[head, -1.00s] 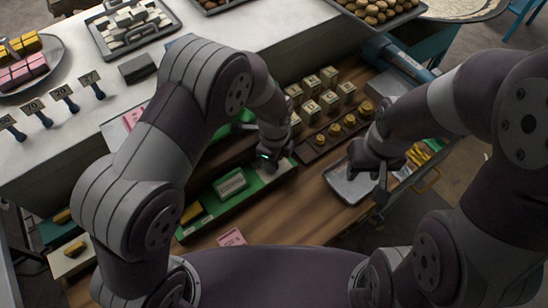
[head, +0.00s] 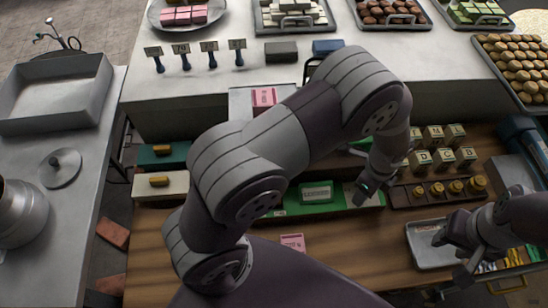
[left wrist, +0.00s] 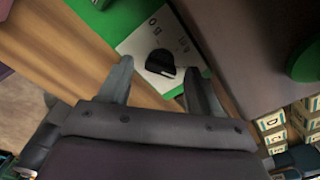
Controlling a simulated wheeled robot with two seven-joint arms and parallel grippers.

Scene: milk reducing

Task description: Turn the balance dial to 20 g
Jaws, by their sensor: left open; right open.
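The green balance (head: 335,208) lies on the wooden worktop, with a pale display panel (head: 317,192) on it. In the left wrist view its black dial (left wrist: 160,63) sits on a white plate (left wrist: 143,42) with printed marks. The marks are too small to read for certain. My left gripper (head: 365,192) is at the balance's right end and hides the dial in the head view. In the left wrist view my left gripper (left wrist: 158,68) is open, with one finger on each side of the dial; contact is unclear. My right gripper (head: 445,243) is open near the metal tray (head: 424,259).
Brass weights sit in a dark wooden block (head: 406,197) right of the balance. Lettered cubes (head: 443,158) stand behind them. A pink card (head: 293,242) lies in front. A white counter (head: 215,75) with trays of sweets is behind.

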